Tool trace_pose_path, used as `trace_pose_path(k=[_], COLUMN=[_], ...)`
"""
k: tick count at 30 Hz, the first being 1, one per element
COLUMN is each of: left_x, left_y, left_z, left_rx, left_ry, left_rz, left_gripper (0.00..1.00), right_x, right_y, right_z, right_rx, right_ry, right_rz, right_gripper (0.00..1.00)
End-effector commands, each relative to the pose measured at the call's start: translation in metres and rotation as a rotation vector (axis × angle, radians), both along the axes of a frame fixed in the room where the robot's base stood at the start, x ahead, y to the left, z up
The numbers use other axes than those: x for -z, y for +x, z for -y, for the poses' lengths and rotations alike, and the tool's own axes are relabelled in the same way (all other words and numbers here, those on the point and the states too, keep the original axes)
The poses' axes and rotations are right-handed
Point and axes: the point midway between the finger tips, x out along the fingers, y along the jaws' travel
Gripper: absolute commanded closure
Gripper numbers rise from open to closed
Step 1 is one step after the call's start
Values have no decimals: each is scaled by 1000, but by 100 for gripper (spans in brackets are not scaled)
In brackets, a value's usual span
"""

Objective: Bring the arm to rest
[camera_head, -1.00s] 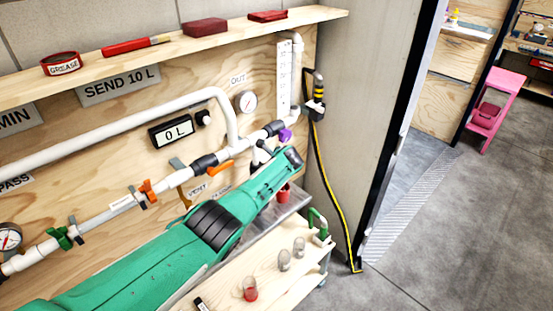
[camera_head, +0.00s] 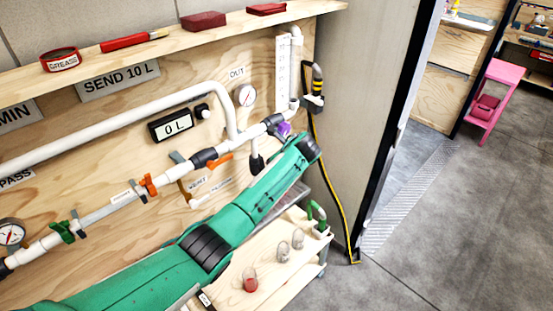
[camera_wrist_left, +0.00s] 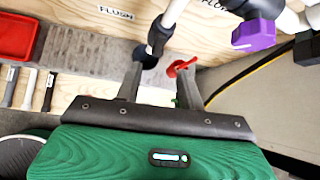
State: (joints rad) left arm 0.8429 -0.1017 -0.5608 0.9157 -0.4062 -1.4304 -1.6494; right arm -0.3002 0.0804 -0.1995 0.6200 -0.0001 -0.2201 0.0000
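My left arm, green with a black band, comes in from the lower left in the head view, in front of the pipe board (camera_head: 100,180). Its far end is near the purple valve handle (camera_head: 284,129). In the left wrist view my left gripper (camera_wrist_left: 162,76) has its two fingers apart with nothing held between them. A dark pipe end and a red valve handle (camera_wrist_left: 181,66) show beyond the fingers. The purple handle (camera_wrist_left: 254,34) is at the upper right there. Contact with the pipework cannot be told. My right gripper is in neither view.
A wooden cart top (camera_head: 262,277) with small glass jars (camera_head: 283,250) stands below the arm. A shelf (camera_head: 225,29) runs above the board. A grey wall panel (camera_head: 365,90) with a black-and-yellow hose is to the right. Open floor (camera_head: 450,220) lies beyond, with a pink step stool (camera_head: 492,100).

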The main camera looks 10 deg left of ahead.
Motion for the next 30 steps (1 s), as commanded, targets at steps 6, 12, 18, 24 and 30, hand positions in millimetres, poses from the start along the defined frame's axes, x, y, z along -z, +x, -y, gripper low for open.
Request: trace_pose_path(k=[6,12,18,24,30], left_x=[-1,-1,25,145,279], left_y=[-1,-1,-7,-49,-125], left_z=[0,0,-3,-15,-31], left_rx=[-1,0,-19,-129,-324], left_ry=[0,0,-32,-213,-436], left_rz=[-1,0,-7,-19,-29], left_gripper=[61,61,61,61,61], right_x=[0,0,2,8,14], right_y=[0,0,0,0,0], right_z=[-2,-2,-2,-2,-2], right_rx=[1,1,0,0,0], right_ry=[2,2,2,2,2], right_rz=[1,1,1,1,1], right_gripper=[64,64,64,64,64])
